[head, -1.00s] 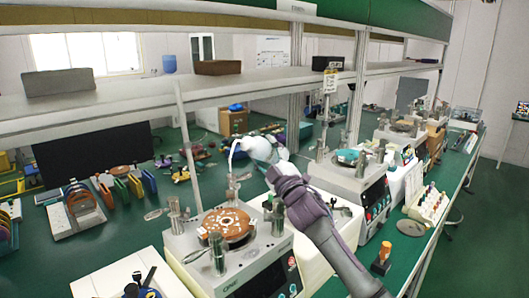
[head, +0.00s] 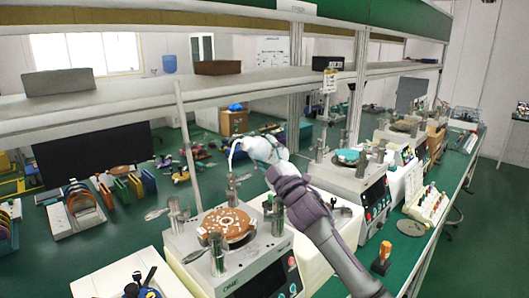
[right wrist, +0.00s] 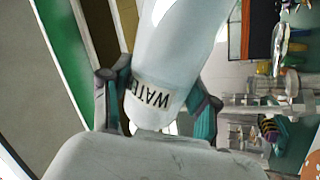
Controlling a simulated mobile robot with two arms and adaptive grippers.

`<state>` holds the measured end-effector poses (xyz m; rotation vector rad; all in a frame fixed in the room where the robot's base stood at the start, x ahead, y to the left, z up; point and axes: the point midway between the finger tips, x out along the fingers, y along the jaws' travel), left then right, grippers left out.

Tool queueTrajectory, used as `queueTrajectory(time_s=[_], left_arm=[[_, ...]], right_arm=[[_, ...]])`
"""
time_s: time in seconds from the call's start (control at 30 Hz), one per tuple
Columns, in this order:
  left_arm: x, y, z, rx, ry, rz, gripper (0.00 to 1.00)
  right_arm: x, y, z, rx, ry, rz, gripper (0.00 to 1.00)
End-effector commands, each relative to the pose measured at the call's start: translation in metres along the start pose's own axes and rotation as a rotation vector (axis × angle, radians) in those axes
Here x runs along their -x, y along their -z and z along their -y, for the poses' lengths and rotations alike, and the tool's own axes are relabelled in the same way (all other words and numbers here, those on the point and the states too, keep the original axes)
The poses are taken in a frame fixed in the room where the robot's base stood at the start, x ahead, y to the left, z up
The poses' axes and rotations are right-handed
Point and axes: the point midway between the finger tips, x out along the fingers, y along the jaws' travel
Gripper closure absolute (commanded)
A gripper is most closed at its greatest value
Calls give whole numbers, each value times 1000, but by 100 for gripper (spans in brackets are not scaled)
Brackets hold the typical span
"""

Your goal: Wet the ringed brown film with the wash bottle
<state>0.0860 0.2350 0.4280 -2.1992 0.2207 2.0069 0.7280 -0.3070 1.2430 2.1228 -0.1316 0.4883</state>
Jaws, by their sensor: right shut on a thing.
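My right gripper (head: 272,160) is shut on the white wash bottle (head: 258,146), with a finger on each side of it. In the right wrist view the bottle (right wrist: 178,45) carries a label reading WATER. In the head view its thin bent spout (head: 231,155) points down, above and behind the near lapping machine (head: 250,262). A round brown film (head: 238,232) with pale marks lies on that machine's platen, below the spout and apart from it. I cannot make out any water stream. My left gripper is not in view.
Metal posts and cylinders (head: 217,250) stand around the brown film. A shelf (head: 130,103) crosses above the bench. Racks stand at left.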

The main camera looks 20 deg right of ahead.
Motion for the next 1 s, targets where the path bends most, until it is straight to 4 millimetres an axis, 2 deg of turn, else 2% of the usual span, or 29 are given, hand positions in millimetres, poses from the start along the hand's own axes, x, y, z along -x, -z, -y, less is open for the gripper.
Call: queueTrajectory(time_s=[0.13,0.4,0.83,1.0], left_arm=[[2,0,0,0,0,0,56],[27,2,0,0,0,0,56],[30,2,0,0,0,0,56],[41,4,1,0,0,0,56]], right_arm=[[-1,2,-2,-9,-2,2,89],[-2,4,-4,-180,-2,87,89],[0,1,-2,-226,-2,113,89],[-2,3,-4,-282,-1,140,89]])
